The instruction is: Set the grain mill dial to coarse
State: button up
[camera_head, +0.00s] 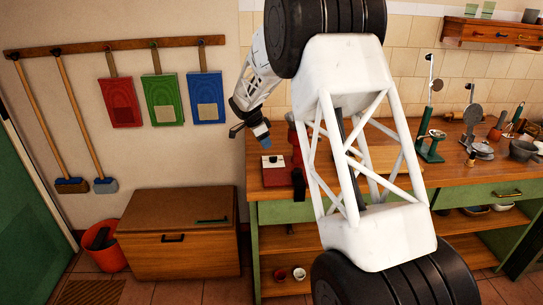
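My gripper (252,138) hangs at the left end of my white arm, above the left end of the wooden counter. Its dark finger parts are small and partly turned away, so I cannot tell if it is open or shut. A red box with a pale top and a dark knob (274,176) stands on the counter just below my gripper, with a visible gap. Another red object (296,158) stands right beside it, partly hidden behind my arm. One of these may be the grain mill, but I cannot make out a dial or its setting.
My arm covers the counter's middle. A green hand-cranked device (430,147), ladles and bowls stand on the right of the wooden counter (463,178). A wooden chest (180,235) and red bucket (104,248) stand at left.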

aim_at(273, 159)
jog(key=shift+x, duration=3.85)
jog(key=shift+c, duration=0.4)
grip_shut()
